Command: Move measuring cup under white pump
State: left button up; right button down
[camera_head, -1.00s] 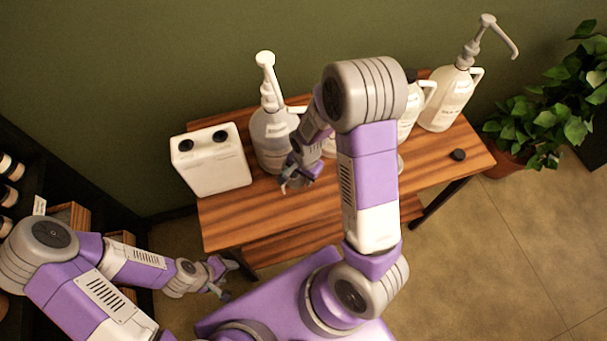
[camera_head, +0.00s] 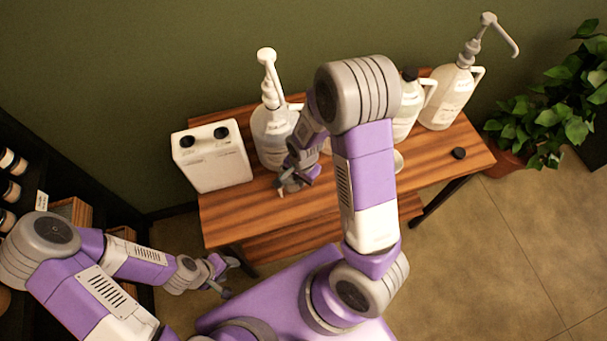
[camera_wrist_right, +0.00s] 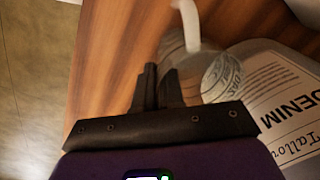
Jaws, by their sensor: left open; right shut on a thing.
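The jug with the white pump (camera_head: 269,132) stands at the back left of the wooden table, its pump head raised. My right gripper (camera_head: 293,184) is in front of this jug, low over the table. In the right wrist view my right gripper (camera_wrist_right: 160,88) has its fingers close together, shut on a clear, blurred thing (camera_wrist_right: 180,62), which looks like the measuring cup. A curved white piece (camera_wrist_right: 187,22), apparently the pump spout, shows just beyond it. The cup cannot be made out in the head view. My left gripper (camera_head: 228,277) is open and empty, left of the table and apart from it.
A white canister (camera_head: 212,160) with two black caps stands left of the jug. Two more jugs stand at the back right, one with a tall pump (camera_head: 447,100). A black cap (camera_head: 459,153) lies at the right. The front left tabletop (camera_head: 235,213) is clear.

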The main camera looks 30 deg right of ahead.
jog(key=shift+s+a, duration=0.2)
jog(key=shift+s, duration=0.05)
jog(key=c, duration=1.2)
grip_release()
jog(key=shift+o, duration=0.2)
notch_tip(320, 180, up, 8)
jog(key=p, duration=0.2)
jog(key=shift+s+f, duration=0.2)
jog(key=shift+f, duration=0.05)
jog(key=shift+d, duration=0.1)
